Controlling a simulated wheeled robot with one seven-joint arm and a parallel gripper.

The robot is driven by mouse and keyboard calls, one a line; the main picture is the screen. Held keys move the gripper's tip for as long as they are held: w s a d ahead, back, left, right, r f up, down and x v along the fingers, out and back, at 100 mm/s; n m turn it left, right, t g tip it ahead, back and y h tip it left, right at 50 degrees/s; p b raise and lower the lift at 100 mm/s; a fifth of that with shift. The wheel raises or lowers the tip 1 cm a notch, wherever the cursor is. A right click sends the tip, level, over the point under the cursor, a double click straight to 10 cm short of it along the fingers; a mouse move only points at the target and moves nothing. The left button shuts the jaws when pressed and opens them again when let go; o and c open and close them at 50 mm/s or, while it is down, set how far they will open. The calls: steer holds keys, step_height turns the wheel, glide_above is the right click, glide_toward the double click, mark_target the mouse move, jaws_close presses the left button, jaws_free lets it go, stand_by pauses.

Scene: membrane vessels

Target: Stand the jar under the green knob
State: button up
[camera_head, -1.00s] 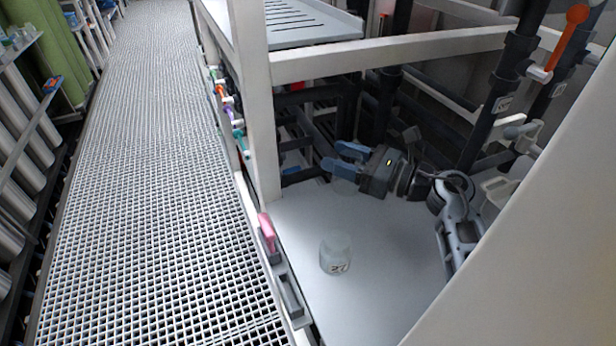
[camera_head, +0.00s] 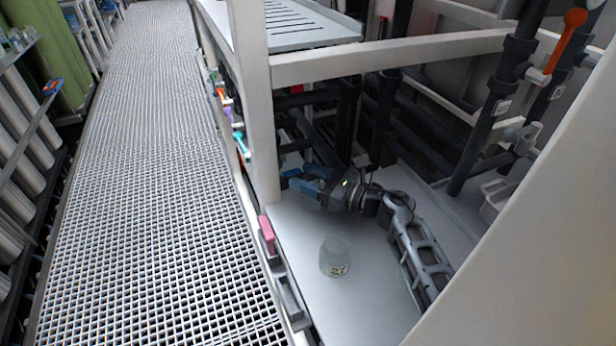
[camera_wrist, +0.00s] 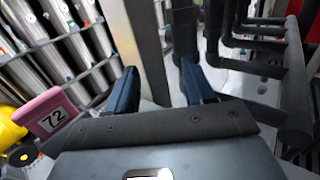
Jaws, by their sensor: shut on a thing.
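My gripper (camera_head: 306,181) has blue fingers and is over the far left part of the white deck, near the white post. Its fingers stand apart, shut on a faint see-through thing that seems to be a clear jar; its outline is hard to make out. In the wrist view the two fingers (camera_wrist: 160,88) also stand apart. A second clear jar (camera_head: 335,256) with a numbered label stands upright on the deck, nearer the camera and apart from my gripper. Small coloured knobs line the deck's left side; a greenish one (camera_head: 239,134) is by the post, partly hidden.
The white post (camera_head: 254,110) rises close left of my gripper. Dark pipes (camera_head: 375,120) stand behind it. A pink handle (camera_head: 267,230) is at the deck's left edge; a pink block marked 72 (camera_wrist: 47,112) shows in the wrist view. The deck's near part (camera_head: 365,300) is clear.

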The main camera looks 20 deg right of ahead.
steer(key=shift+f, duration=0.15)
steer(key=o, duration=1)
steer(key=shift+r, duration=0.25)
steer(key=b+v, duration=0.1)
steer(key=v, duration=1.1)
steer(key=shift+f, duration=0.1)
